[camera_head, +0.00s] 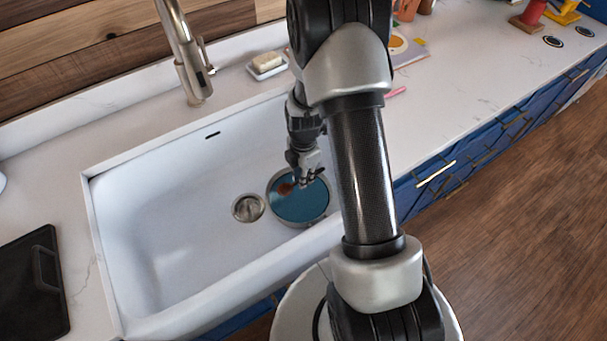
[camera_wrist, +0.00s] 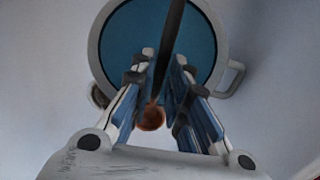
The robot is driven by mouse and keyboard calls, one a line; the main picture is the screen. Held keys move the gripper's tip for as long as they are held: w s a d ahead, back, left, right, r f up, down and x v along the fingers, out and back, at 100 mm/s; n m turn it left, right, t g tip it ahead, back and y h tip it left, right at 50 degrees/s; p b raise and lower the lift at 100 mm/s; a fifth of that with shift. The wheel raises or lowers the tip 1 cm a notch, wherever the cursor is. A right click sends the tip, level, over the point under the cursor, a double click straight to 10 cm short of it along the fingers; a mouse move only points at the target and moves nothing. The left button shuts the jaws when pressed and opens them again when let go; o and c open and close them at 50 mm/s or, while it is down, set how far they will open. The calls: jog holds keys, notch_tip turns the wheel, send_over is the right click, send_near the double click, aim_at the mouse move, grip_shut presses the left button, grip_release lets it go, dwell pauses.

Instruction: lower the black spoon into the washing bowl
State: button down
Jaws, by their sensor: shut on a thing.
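The washing bowl (camera_head: 306,209) sits in the white sink beside the drain, with a grey rim and blue inside. In the wrist view the bowl (camera_wrist: 119,48) lies beyond my fingertips, with a loop handle at its right. My gripper (camera_head: 304,178) points down over the bowl; in the wrist view its fingers (camera_wrist: 165,60) are closed about the black spoon (camera_wrist: 172,32). The spoon shows as a dark strip running to the top edge. A round brown part (camera_wrist: 152,118) shows between the fingers; a brown patch also shows over the bowl in the head view. The spoon's height above the bowl is unclear.
The sink (camera_head: 165,215) has free floor left of the drain (camera_head: 248,208). A tap (camera_head: 190,65) rises behind it. A soap dish (camera_head: 268,70) stands at the back rim. A black board (camera_head: 30,300) lies on the left counter. My arm hides part of the right counter.

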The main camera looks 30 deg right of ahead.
dwell(0.4)
jog(key=shift+f+b, duration=2.15)
jog(key=shift+f, duration=1.7)
jog(key=c, duration=1.5)
grip_release()
jog(key=shift+o, duration=0.2)
notch_tip(320, 180, up, 12)
